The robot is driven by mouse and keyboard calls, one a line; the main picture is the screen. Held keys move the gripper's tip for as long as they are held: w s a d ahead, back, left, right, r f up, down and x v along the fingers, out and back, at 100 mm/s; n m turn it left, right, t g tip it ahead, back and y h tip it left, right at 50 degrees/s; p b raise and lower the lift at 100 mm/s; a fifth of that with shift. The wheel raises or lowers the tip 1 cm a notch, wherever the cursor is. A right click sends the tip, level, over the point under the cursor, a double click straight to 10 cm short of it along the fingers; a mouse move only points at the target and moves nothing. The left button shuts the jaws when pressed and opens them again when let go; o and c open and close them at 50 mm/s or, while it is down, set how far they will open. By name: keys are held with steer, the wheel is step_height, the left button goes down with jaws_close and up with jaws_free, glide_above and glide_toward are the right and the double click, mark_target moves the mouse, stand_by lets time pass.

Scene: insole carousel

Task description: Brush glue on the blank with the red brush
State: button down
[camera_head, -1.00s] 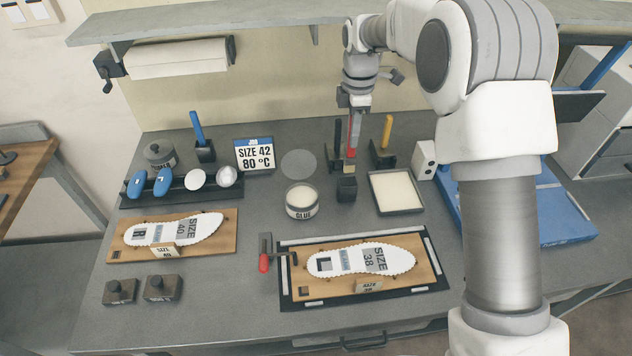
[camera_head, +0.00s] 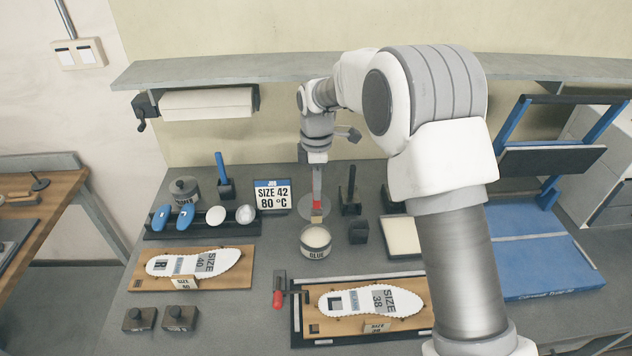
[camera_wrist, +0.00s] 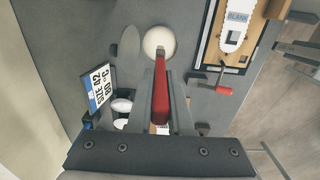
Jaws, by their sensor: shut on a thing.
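My gripper (camera_head: 317,163) is shut on the red brush (camera_head: 317,182), which hangs upright with its pale bristles down. In the head view the bristles are just above or behind the open glue pot (camera_head: 316,253); I cannot tell whether they touch the glue. In the wrist view the red handle (camera_wrist: 161,95) lies between my fingers and points at the round pale top of the pot (camera_wrist: 158,40). A white SIZE 38 sole (camera_head: 365,301) marked BLANK lies on a wooden board at the front. A similar SIZE 40 sole (camera_head: 200,262) lies on another board at the left.
A black block holder (camera_head: 358,231) stands right of the glue pot, with a dark-handled brush (camera_head: 351,195) behind it. A pale tray (camera_head: 401,237) is further right. The job sign (camera_head: 272,196) stands left of the brush. A red-handled clamp (camera_head: 278,298) sits beside the SIZE 38 board.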

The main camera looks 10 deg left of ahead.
mark_target(316, 208)
steer(key=shift+a+f, duration=0.1)
steer(key=shift+f, duration=0.1)
steer(key=shift+f+b, duration=1.95)
steer(key=shift+f, duration=0.85)
steer(key=shift+f+b, duration=0.35)
steer(key=shift+f, duration=0.25)
steer(key=shift+r+p, duration=2.3)
steer(key=shift+r, duration=1.3)
steer(key=shift+f, duration=0.1)
